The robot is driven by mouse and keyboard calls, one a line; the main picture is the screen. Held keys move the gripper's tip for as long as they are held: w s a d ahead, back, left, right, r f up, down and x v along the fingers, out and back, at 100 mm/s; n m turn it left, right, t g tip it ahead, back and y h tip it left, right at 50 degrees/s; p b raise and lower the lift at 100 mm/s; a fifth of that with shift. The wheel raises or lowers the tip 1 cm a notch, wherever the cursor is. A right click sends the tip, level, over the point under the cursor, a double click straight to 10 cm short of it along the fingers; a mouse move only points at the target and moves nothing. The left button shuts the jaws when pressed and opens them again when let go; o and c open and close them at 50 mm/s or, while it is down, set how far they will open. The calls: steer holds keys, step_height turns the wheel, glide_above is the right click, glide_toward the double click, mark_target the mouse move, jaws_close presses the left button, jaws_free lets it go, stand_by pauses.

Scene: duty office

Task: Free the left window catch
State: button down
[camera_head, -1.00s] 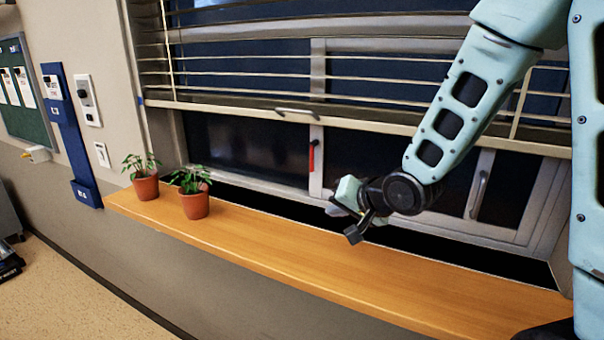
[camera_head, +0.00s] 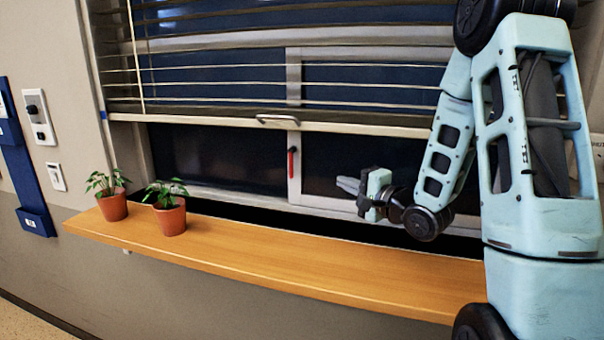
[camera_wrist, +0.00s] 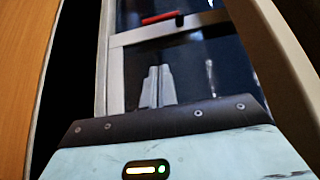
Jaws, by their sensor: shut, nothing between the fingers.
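The left window catch is a red handle (camera_head: 291,162) on the white window frame post, hanging upright below the blind in the head view. In the wrist view the red catch (camera_wrist: 160,18) lies across the top, ahead of my fingers. My gripper (camera_head: 346,185) is to the right of the catch and a little lower, apart from it, its fingers pointing left. In the wrist view my gripper (camera_wrist: 157,82) has its two fingers together with nothing between them.
A raised blind with a bottom rail (camera_head: 220,121) and a handle (camera_head: 278,119) hangs above the catch. A wooden sill (camera_head: 270,268) runs below, with two potted plants (camera_head: 112,205) (camera_head: 171,219) at its left. The sill's middle is clear.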

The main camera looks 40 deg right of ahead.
steer(key=shift+w, duration=0.1)
steer(key=p, duration=0.3)
glide_toward(292, 163)
steer(key=w+d+f, duration=0.1)
steer(key=w+d, duration=0.3)
steer(key=shift+w+a+f+p, duration=0.2)
steer(key=shift+w+a+p, duration=0.1)
steer(key=shift+w+a, duration=0.45)
steer(key=shift+w+a+f+p, duration=0.2)
steer(key=shift+w+a+p, duration=0.1)
steer(key=shift+w+a, duration=0.45)
